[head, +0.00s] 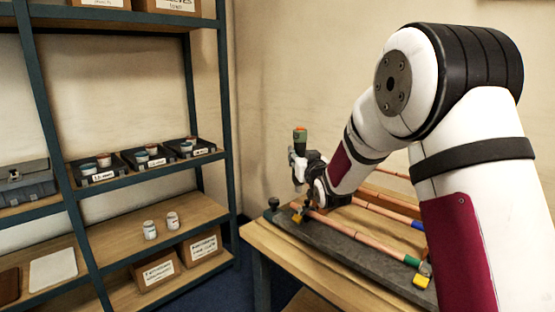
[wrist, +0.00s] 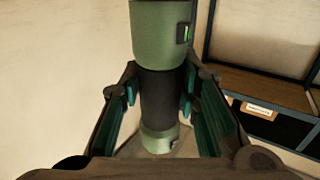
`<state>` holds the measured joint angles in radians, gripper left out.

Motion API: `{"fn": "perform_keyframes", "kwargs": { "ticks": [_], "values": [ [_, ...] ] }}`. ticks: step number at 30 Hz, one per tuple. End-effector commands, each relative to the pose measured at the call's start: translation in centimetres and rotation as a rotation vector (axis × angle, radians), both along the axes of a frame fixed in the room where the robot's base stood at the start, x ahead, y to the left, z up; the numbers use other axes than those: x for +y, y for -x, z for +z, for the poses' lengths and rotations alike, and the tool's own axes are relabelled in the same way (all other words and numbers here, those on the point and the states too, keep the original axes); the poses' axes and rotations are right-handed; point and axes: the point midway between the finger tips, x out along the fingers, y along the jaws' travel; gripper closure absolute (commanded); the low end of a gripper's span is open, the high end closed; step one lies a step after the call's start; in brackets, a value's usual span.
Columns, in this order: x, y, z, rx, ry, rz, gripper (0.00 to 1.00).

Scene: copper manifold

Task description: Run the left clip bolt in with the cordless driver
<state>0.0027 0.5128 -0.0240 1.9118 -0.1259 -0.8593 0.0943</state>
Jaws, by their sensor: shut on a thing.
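My gripper (wrist: 160,92) is shut on the cordless driver (wrist: 160,35), which has a green body and a dark grip band between the fingers in the wrist view. In the head view my gripper (head: 307,168) holds the driver (head: 299,136) upright above the left end of the dark board (head: 375,262). The left clip bolt and the driver's tip are too small or hidden to make out.
The wooden bench (head: 262,238) carries the board. Another yellow clip (head: 421,281) is at the board's right end. A shelf rack (head: 222,110) with bins, jars and cardboard boxes stands at the left. My arm covers the bench's right side.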

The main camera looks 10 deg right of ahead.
Motion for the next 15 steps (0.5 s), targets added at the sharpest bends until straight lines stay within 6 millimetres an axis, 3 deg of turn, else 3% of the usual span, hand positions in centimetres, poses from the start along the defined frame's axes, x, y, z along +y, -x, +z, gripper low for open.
{"fn": "perform_keyframes", "kwargs": {
  "ticks": [5, 15],
  "values": [
    [-0.7, -0.1, -0.1, -0.004, 0.000, -0.011, 1.00],
    [-0.7, -0.1, -2.8, -0.003, 0.000, -0.010, 1.00]
  ]
}}
